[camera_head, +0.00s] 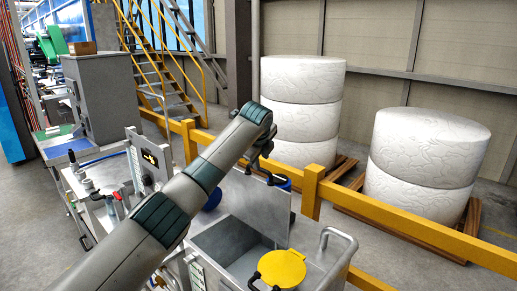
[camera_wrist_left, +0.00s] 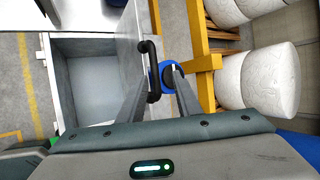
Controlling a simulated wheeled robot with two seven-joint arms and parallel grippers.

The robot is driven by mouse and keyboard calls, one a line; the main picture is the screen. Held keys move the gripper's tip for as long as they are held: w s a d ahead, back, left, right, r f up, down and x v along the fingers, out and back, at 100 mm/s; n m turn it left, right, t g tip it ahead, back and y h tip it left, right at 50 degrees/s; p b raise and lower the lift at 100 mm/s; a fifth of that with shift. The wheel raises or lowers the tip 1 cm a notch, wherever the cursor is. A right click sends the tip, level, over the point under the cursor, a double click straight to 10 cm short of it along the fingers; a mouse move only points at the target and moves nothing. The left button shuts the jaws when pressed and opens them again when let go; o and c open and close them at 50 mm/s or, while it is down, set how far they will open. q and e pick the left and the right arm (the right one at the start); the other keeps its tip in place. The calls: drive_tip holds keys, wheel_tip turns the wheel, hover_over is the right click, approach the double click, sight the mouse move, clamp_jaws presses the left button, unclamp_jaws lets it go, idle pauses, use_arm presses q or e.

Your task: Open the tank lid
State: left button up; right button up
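The grey metal tank (camera_head: 225,240) stands at the lower middle of the head view, and its inside shows. Its flat grey lid (camera_head: 258,208) stands raised, nearly upright, at the back of the opening. In the left wrist view, the tank (camera_wrist_left: 88,92) is at the left, and the lid (camera_wrist_left: 127,38) is seen nearly edge-on with its black bar handle (camera_wrist_left: 151,72). My left gripper (camera_wrist_left: 160,74) is open at the handle, with its fingers apart on either side of it. I cannot tell whether they touch. My right gripper is out of view.
A yellow round cap (camera_head: 282,268) sits right of the tank opening, near a metal rail (camera_head: 345,245). A yellow barrier (camera_head: 390,222) runs behind, with white rolls (camera_head: 425,155) on pallets beyond. A control panel (camera_head: 148,160) stands to the left.

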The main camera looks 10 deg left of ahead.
use_arm(q)
drive_tip(key=b+v, duration=0.3)
drive_tip(key=v, duration=0.7)
drive_tip(key=shift+r, duration=0.15)
